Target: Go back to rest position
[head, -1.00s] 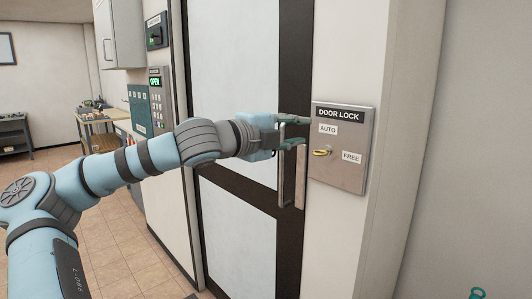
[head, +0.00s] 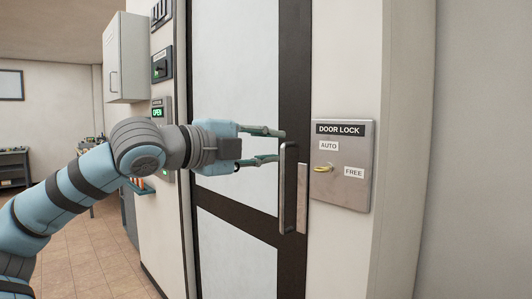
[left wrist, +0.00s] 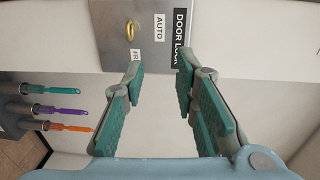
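My left gripper (head: 280,146) is open and empty, its two teal fingers apart and pointing right, in front of the door's dark frame beside the upper end of the handle. In the left wrist view the open fingers (left wrist: 160,58) show with nothing between them. The grey door lock panel (head: 343,191) is to the right of the fingertips, apart from them. A yellow key (head: 323,168) sits in it, left of the FREE label. The key also shows in the left wrist view (left wrist: 130,31). My right gripper is not in view.
The door (head: 235,90), with pale panes and a dark frame, has a vertical handle (head: 288,188) close to my left fingers. Teal, purple and orange-handled tools (left wrist: 62,127) hang from a rack. Tiled floor is clear at left.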

